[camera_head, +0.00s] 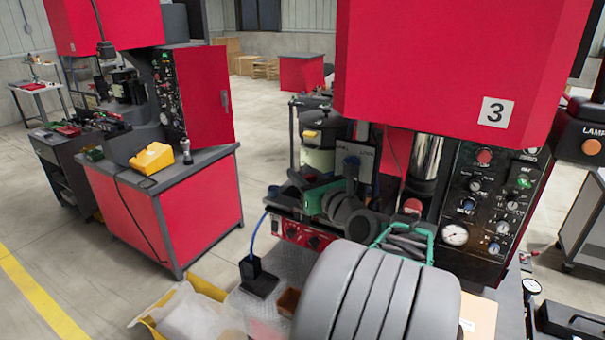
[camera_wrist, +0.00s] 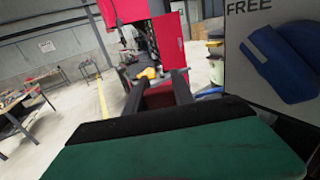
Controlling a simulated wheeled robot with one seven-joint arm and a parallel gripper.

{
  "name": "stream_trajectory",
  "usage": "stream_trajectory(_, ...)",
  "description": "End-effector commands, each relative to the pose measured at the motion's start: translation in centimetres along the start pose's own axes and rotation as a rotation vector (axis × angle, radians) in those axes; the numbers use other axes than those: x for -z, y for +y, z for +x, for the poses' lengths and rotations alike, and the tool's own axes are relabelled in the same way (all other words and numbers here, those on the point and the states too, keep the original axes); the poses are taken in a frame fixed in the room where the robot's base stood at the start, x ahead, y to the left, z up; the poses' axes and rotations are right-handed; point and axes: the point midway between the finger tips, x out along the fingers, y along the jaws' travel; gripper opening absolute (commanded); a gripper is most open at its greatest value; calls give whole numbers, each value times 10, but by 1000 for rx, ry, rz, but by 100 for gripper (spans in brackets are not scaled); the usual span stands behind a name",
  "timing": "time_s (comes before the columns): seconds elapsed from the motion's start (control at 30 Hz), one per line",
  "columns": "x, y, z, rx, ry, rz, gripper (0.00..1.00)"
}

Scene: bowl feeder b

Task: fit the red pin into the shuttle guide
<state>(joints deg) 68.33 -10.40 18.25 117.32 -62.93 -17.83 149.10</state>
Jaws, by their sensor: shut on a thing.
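My gripper (camera_wrist: 157,88) shows in the wrist view as two dark fingers beyond a wide green body with a black edge. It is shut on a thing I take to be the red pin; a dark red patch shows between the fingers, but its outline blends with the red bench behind. In the head view my grey ribbed arm covers the bottom middle and hides the fingers. The press marked 3 (camera_head: 440,70) stands ahead, with dark and green tooling at its work area. I cannot make out the shuttle guide there, nor any contact with it.
The control panel (camera_head: 490,205) with knobs and gauges is right of the work area. A blue cable and black block (camera_head: 258,275) stand left of my arm, above a yellow-edged bin (camera_head: 190,312). A red bench (camera_head: 165,215) with a yellow box (camera_head: 152,158) is left.

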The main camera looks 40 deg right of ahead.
Motion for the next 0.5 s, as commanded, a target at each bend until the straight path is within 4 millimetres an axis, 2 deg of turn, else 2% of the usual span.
stream_trajectory(0.5,14,0,0,0,0,2,0)
